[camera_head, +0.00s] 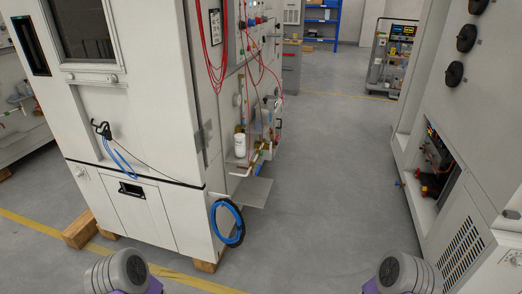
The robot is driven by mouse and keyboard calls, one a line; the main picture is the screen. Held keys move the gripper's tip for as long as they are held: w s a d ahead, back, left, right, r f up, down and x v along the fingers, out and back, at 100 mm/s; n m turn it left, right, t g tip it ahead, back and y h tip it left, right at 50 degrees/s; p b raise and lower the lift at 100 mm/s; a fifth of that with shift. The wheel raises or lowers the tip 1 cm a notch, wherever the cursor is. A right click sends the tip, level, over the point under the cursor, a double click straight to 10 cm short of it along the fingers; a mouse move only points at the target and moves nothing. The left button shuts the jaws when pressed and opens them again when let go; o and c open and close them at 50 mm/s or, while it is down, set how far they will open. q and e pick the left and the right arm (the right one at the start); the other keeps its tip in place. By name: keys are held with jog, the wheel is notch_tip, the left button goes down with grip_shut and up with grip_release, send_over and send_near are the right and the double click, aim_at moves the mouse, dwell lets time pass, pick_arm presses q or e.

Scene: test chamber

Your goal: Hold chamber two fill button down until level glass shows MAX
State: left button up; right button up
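A tall white chamber cabinet (155,120) stands at the left, with a window at its top and a side panel carrying red cables, valves and pipes. Another large pale cabinet (440,110) stands at the right, with black round ports and an open bay low on its side. I cannot tell which one is chamber two. I cannot make out a fill button, a level glass or a MAX mark. Parts of my two arms show at the bottom edge, but neither gripper is in view.
A blue hose coil (240,228) hangs at the left cabinet's lower corner. Wooden blocks (80,229) lie under that cabinet. A small shelf (252,192) juts from its side. The grey floor aisle (320,190) between the cabinets is clear. An equipment rack (391,60) stands farther back.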

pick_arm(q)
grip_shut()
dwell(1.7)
